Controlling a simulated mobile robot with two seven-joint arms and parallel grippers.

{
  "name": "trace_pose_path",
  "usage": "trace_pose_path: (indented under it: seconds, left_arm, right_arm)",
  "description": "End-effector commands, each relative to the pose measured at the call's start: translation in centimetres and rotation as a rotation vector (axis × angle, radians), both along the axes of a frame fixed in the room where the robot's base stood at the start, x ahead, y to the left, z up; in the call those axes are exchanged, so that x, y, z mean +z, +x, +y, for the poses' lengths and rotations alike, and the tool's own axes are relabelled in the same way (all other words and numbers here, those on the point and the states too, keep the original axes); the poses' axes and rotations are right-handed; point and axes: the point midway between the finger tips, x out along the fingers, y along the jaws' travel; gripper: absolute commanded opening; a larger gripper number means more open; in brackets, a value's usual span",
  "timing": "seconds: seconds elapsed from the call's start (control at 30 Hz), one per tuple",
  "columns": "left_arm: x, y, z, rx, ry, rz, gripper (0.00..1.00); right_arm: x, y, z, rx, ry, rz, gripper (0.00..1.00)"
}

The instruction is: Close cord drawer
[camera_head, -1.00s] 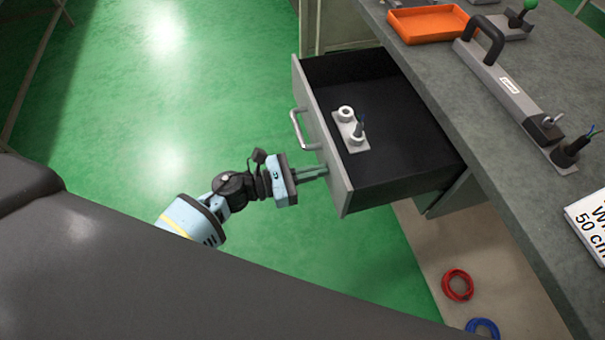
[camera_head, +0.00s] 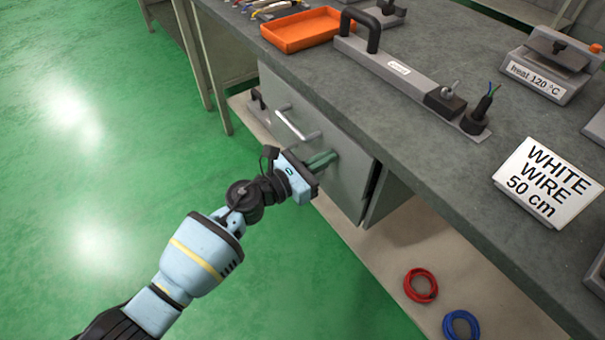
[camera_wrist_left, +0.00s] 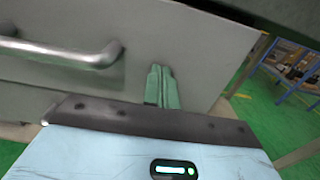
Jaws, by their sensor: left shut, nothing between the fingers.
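The cord drawer (camera_head: 345,168) is a grey front under the workbench top, pushed in almost all the way, with a narrow dark gap at its right edge. Its inside is hidden. Its silver bar handle (camera_head: 298,124) is on the front, and shows at the left in the left wrist view (camera_wrist_left: 60,50). My left gripper (camera_head: 330,158) is shut and empty, its green fingers pointing at the drawer front to the right of the handle. The fingertips (camera_wrist_left: 160,72) seem to touch the front. My right gripper is out of view.
The grey workbench top (camera_head: 400,130) overhangs the drawer. It bears an orange tray (camera_head: 300,30), a long bar tool (camera_head: 395,72) and a WHITE WIRE sign (camera_head: 548,182). Red (camera_head: 420,286) and blue (camera_head: 461,326) coils lie on the lower shelf. The green floor at left is clear.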

Motion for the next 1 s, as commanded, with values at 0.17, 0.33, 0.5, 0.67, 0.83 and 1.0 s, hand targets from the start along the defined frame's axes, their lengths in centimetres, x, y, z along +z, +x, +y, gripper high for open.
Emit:
trace_pose_path:
  seconds: [0.17,0.33,0.5,0.67,0.83,1.0]
  left_arm:
    - [-0.1,0.9,-1.5,-0.001,-0.001,0.002,0.00]
    - [0.0,1.3,-1.9,0.000,0.000,0.000,0.00]
    - [0.2,1.4,-2.1,0.001,-0.001,-0.002,0.00]
    - [0.3,1.4,-2.1,0.002,-0.002,-0.004,0.00]
    - [0.4,1.5,-2.0,0.002,-0.003,-0.006,0.00]
    - [0.3,1.5,-0.8,0.001,-0.002,-0.005,0.00]
  right_arm:
    - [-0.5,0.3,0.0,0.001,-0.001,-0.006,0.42]
    - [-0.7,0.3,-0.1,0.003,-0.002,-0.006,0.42]
    - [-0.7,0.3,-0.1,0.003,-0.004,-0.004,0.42]
    - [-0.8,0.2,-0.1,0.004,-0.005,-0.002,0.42]
    - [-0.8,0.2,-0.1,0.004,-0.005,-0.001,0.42]
    - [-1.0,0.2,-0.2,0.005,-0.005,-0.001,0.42]
